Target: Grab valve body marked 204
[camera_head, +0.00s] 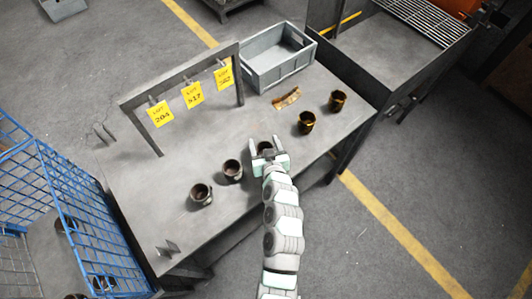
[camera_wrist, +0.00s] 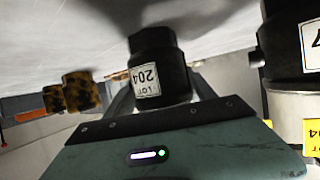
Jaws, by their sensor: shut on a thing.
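The valve body marked 204 (camera_wrist: 158,58) is a dark cylinder with a white label reading "LOT 204", upside down in the wrist view. My gripper (camera_wrist: 163,92) is shut on it, with one finger on each side. In the head view, my gripper (camera_head: 268,158) is at the table's front middle, and the valve body (camera_head: 265,147) shows only partly between the fingers. I cannot tell whether it touches the tabletop.
Dark valve bodies (camera_head: 232,170) (camera_head: 201,193) stand left on the table (camera_head: 150,190); yellow-mottled ones (camera_head: 306,122) (camera_head: 338,100) stand right. A frame (camera_head: 180,75) holds yellow lot tags (camera_head: 160,113). A grey crate (camera_head: 262,79) is at the back, near a brown object (camera_head: 287,98).

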